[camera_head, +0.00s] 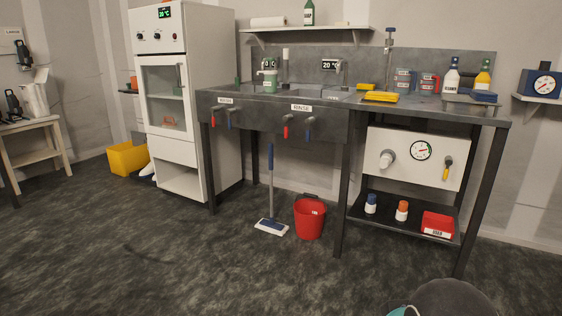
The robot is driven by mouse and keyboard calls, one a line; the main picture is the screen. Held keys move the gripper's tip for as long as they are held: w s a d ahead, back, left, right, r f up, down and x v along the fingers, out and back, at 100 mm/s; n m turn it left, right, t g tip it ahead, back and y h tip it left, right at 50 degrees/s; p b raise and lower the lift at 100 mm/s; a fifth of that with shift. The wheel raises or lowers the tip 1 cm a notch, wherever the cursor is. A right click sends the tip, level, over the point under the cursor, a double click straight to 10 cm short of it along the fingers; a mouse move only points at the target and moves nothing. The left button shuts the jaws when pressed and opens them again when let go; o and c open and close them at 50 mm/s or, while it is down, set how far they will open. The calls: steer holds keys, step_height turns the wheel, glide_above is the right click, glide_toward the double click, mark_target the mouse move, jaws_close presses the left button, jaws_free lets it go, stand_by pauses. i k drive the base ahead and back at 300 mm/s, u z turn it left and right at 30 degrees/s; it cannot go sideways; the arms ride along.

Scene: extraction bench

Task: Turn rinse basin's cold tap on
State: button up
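The rinse basin (322,96) is the right one of two sinks in the grey steel bench, with a "RINSE" label (301,107) on its front. Below the label hang two tap levers, a red one (286,132) on the left and a blue one (308,134) on the right. Both appear to point down. A spout (341,70) stands behind the basin; I cannot make out any water. A display (330,64) on the back wall reads about 20°.
The left sink has its own red lever (213,122) and blue lever (229,121). A red bucket (309,217) and a mop (271,224) stand on the floor below the bench. The floor in front is clear. A white cabinet (182,160) stands left.

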mark_target(311, 121)
steer(key=k, duration=0.45)
steer(key=z, duration=0.65)
steer(key=i, duration=0.6)
steer(key=z, duration=0.6)
steer(key=i, duration=1.3)
steer(key=u, duration=0.95)
steer(key=i, duration=0.8)
steer(key=u, duration=0.6)
